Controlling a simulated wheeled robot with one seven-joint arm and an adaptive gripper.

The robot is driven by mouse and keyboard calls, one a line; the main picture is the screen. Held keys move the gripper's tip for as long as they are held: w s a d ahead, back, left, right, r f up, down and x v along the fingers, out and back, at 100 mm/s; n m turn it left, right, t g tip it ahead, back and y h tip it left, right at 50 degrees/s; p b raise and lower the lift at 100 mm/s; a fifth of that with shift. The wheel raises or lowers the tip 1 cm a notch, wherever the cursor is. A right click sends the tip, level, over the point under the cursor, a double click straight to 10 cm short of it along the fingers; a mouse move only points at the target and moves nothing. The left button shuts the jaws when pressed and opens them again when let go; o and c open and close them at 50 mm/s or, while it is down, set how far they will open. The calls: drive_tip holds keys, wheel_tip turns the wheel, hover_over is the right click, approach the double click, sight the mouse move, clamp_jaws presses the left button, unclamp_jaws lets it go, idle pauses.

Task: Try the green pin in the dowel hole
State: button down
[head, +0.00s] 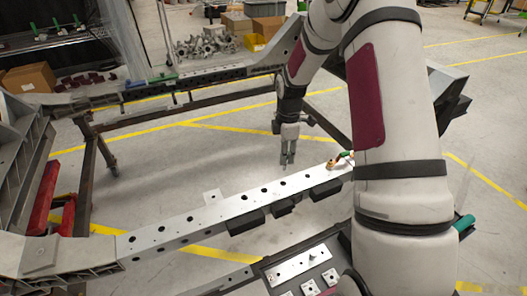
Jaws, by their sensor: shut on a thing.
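My gripper (288,158) points down above the far side of the long grey beam (190,227), apart from it in the picture. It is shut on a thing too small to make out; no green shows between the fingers. A small green piece (345,154) with a brass-coloured part (332,164) sits at the beam's right end, partly hidden by my arm. A thicker green cylinder (464,222) shows at the right behind my arm. I cannot tell which of these is the green pin. Several dark round holes run along the beam's top; which is the dowel hole is unclear.
Black blocks (246,221) are fixed along the beam's near side. A plate with holes (299,264) and small square pieces (310,287) lie on a dark surface at the bottom. A rear rail (215,74) closes the frame. Open floor lies between the rails.

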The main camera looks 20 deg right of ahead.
sight(284, 169)
drive_tip(key=shift+a+f+b, duration=0.1)
drive_tip(key=shift+f+b, duration=0.25)
drive_tip(key=shift+f, duration=0.45)
drive_tip(key=shift+f+b, duration=0.95)
drive_tip(key=shift+f, duration=1.25)
drive_tip(key=shift+f, duration=0.9)
drive_tip(key=shift+f+b, duration=0.3)
drive_tip(key=shift+f, duration=0.05)
drive_tip(key=c, duration=1.3)
unclamp_jaws()
drive_tip(key=shift+r+p, duration=2.05)
drive_tip(key=shift+r, duration=2.45)
